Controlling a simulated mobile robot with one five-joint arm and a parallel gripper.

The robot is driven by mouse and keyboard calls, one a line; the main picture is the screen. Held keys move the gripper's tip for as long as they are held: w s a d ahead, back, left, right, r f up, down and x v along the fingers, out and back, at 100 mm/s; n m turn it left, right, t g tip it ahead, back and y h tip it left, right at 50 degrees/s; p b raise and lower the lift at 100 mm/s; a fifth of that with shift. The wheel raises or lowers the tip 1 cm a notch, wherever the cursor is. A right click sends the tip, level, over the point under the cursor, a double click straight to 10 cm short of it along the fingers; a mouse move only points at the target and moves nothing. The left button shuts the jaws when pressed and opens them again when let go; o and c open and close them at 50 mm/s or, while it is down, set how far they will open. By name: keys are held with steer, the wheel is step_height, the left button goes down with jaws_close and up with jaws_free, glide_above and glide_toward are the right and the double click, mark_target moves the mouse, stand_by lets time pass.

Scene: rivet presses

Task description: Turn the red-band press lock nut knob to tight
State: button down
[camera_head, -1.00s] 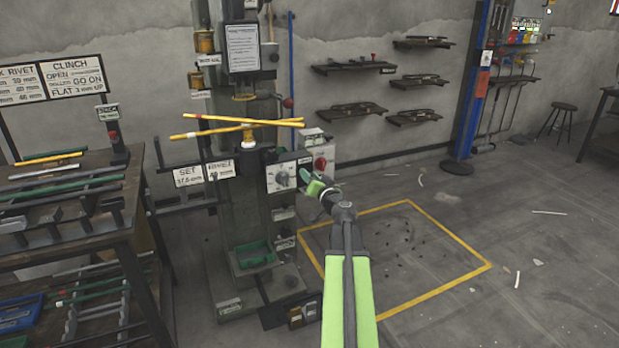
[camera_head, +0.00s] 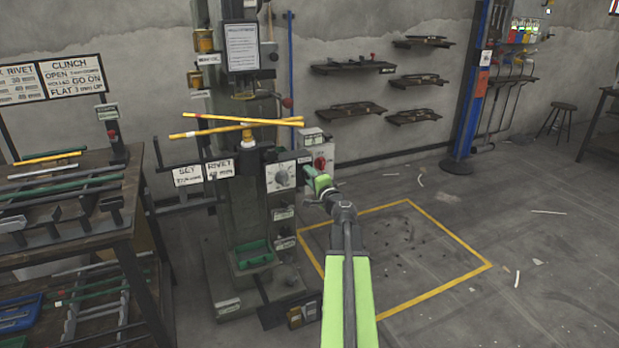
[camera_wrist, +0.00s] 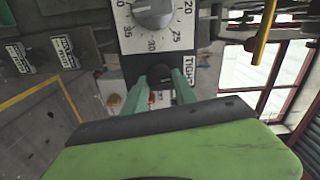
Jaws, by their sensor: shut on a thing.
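The press (camera_head: 240,180) stands left of centre in the head view. Its white plate carries a grey dial (camera_head: 282,178), which also shows large in the wrist view (camera_wrist: 153,12). Below the dial in the wrist view is a dark round lock nut knob (camera_wrist: 160,75) beside a sideways "TIGHT" label (camera_wrist: 189,72). My gripper (camera_wrist: 160,84) has its two green fingers on either side of this knob, shut on it. In the head view my gripper (camera_head: 308,174) is just right of the dial plate and hides the knob. I cannot make out a red band.
A red knob (camera_head: 320,163) on a grey box is close behind my gripper. Yellow crossed bars (camera_head: 240,127) stick out above the dial. A rack of bars (camera_head: 75,200) stands at the left. The floor to the right is mostly clear.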

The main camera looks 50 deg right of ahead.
steer(key=shift+m, duration=0.8)
steer(key=c, duration=1)
jaws_free()
